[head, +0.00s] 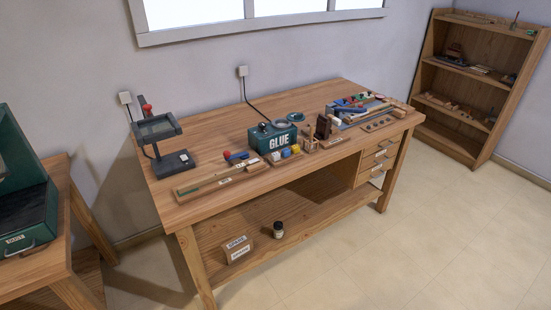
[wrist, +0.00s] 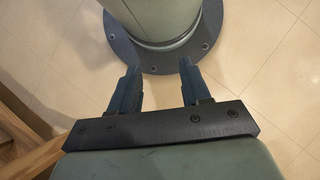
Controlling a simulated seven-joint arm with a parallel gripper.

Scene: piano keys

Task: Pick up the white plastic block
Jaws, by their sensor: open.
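In the head view, small coloured blocks sit in a low tray (head: 288,159) on the workbench (head: 215,138), in front of the green glue box (head: 259,142). A pale block among them looks white, but it is too small to tell whether it is the white plastic block. Other pale pieces lie nearby. My gripper (wrist: 159,74) shows in the wrist view with its two dark fingers apart and nothing between them. It hangs over the floor and my own round base, away from the bench top. It is not in the head view.
A lamp-like stand (head: 158,140) is at the bench's left. A long wooden tray (head: 210,182) lies along the front. Tools and parts crowd the right end. A green case (head: 22,200) is on a left table. A shelf (head: 470,80) stands at the right. Floor in front is clear.

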